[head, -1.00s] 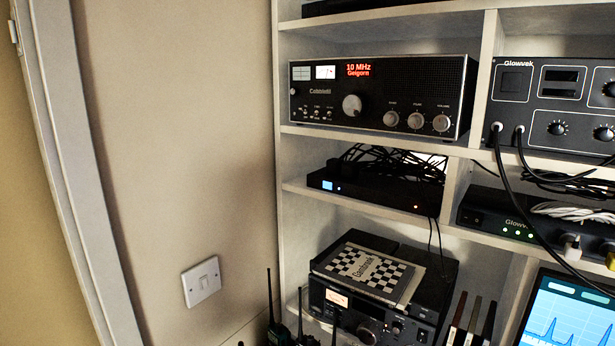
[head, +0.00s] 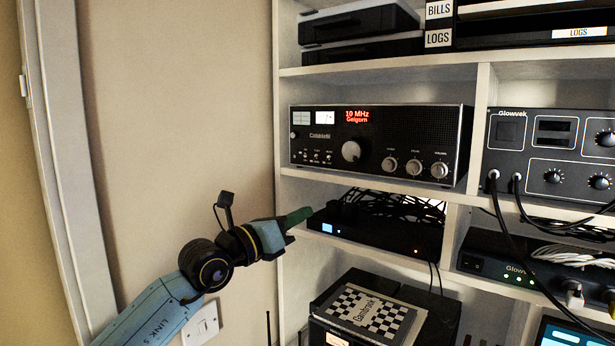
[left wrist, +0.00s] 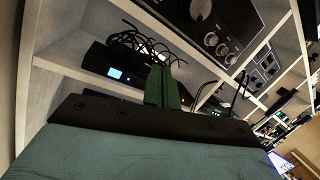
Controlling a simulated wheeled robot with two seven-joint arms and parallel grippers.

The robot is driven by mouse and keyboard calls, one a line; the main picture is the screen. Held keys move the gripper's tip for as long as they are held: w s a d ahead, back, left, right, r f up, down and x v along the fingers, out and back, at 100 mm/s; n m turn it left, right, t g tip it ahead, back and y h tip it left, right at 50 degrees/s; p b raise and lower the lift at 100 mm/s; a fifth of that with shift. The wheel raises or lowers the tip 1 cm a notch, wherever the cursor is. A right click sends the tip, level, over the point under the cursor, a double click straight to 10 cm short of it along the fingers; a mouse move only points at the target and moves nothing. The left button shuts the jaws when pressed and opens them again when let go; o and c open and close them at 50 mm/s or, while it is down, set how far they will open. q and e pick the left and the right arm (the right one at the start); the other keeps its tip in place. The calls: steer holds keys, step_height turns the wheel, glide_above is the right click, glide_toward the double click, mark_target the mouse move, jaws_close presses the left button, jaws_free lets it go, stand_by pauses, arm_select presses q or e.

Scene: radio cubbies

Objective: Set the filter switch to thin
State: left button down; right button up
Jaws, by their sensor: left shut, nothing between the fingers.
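The black radio (head: 440,125) with the red 10 MHz display stands on the middle shelf in the head view. Its small toggle switches (head: 316,156) sit at the lower left of its front, left of the big round knob (head: 351,151). Their labels are too small to read, so I cannot tell which is the filter switch or how it is set. My left gripper (head: 303,214) is shut and empty, with green fingers, below and left of those switches and apart from the radio. Its fingers also show in the left wrist view (left wrist: 163,84), with the radio (left wrist: 238,50) above.
A black box (head: 385,238) with a blue display and tangled cables lies on the shelf below. Shelf uprights and edges (head: 345,256) bound the cubbies. The Glowvek unit (head: 548,150) with plugged cables stands at right. A wall switch (head: 203,326) is partly behind my left arm.

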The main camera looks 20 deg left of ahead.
arm_select(q)
steer(key=w+a+r+m+y, duration=0.1)
steer(key=w+a+r+y, duration=0.1)
steer(key=a+r+y, duration=0.2)
steer(key=shift+a+r+m+t, duration=0.3)
steer(key=shift+a+r+t, duration=0.15)
steer(key=shift+r, duration=0.45)
steer(key=p, duration=0.4)
glide_toward(316, 166)
steer(key=x, duration=0.5)
steer(key=shift+s+r, duration=0.1)
steer(key=shift+r, duration=0.1)
steer(key=shift+x, duration=0.9)
